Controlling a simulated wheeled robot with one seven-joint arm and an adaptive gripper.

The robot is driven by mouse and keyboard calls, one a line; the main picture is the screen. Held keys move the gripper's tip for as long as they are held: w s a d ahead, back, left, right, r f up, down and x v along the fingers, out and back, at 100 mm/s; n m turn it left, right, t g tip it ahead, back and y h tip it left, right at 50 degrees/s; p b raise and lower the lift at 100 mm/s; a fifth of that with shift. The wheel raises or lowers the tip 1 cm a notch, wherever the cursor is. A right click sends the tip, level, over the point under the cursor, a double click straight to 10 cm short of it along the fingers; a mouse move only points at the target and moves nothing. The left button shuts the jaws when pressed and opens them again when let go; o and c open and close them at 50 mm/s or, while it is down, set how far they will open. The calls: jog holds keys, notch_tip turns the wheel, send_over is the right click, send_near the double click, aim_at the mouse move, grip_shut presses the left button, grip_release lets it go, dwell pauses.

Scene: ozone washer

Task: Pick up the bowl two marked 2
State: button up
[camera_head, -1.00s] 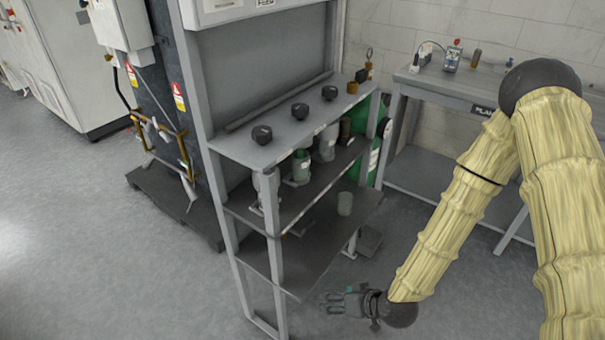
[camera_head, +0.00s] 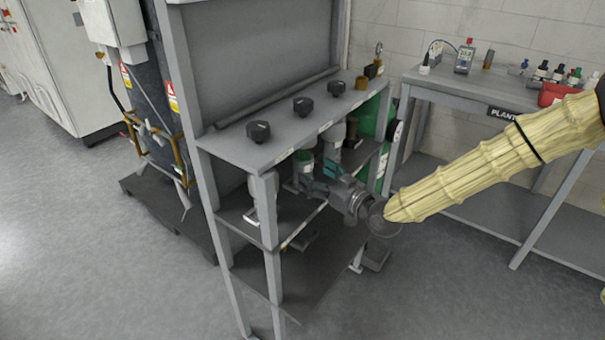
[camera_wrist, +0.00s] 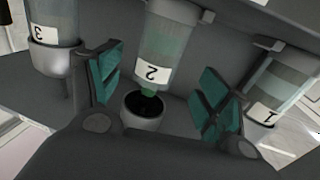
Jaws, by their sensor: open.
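The bowl marked 2 (camera_wrist: 170,45) is a clear cylinder with greenish contents; its label appears upside down in the wrist view. A round grey collar with a dark opening (camera_wrist: 145,110) is just below it in that picture. My gripper (camera_wrist: 158,90) is open, with one teal-padded finger on each side of the collar; I cannot tell whether either touches it.
Bowls marked 3 (camera_wrist: 52,25) and 1 (camera_wrist: 280,90) flank bowl two closely. The rack's top board (camera_head: 285,130), with several black knobs, lies above the middle shelf. A front post (camera_head: 266,210) stands left of my gripper. A bench (camera_head: 455,95) is at right.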

aim_at(310, 168)
jog(key=shift+p+x, duration=0.4)
jog(key=shift+x, duration=2.65)
jog(key=shift+w+d+r, duration=0.1)
jog(key=shift+r, duration=0.05)
jog(key=c, duration=1.2)
